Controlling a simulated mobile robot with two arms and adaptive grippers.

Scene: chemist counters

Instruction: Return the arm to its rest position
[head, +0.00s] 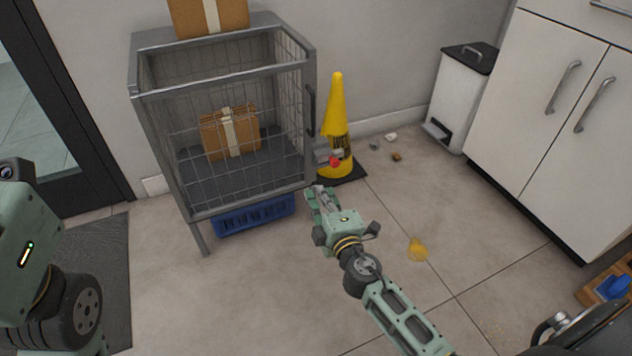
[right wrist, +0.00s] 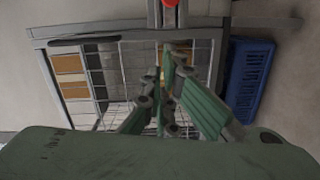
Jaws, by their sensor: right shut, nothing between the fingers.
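My right arm comes in from the bottom right of the head view. Its right gripper (head: 316,192) is shut and empty, in front of the lower right corner of the grey wire cage (head: 222,84). In the right wrist view the green fingers of the gripper (right wrist: 166,50) show against the cage mesh. A latch with a red knob (head: 335,161) sits at the cage's right side, just beyond the fingertips. The red knob also shows at the top of the right wrist view (right wrist: 170,3). Part of my left arm shows at the left edge; its gripper is out of view.
A cardboard box (head: 213,146) is inside the cage and another (head: 190,18) on top. A blue crate (head: 252,214) lies underneath. A yellow cone (head: 338,105) stands to the right. White cabinets (head: 535,75) and a white bin (head: 457,98) line the right. Floor in between is mostly open.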

